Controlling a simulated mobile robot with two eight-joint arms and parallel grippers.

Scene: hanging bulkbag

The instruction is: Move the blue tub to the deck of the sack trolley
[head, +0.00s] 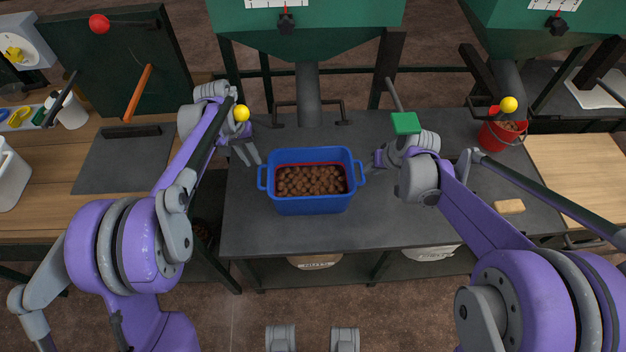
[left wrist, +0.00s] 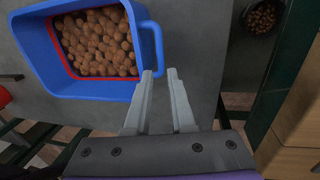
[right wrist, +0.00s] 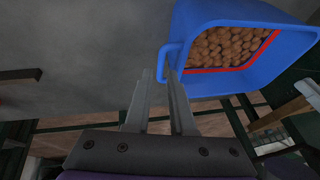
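The blue tub (head: 312,204) stands upright on the dark grey bench, filled with brown round pieces, with a red band inside its rim. It has a loop handle at each end. My left gripper (head: 252,156) is open and empty beside the left handle; in the left wrist view that handle (left wrist: 156,42) lies just beyond the fingertips. My right gripper (head: 373,161) is open close to the right handle (head: 358,173); in the right wrist view the handle (right wrist: 163,62) is at the fingertips. Contact there cannot be told. I cannot make out the sack trolley.
The dark bench top (head: 290,234) is clear in front of the tub. Green hoppers (head: 310,35) with a spout stand behind it. A red bucket (head: 501,137) and a tan block (head: 509,207) are on the right. A dark board (head: 125,160) lies on the left wooden counter.

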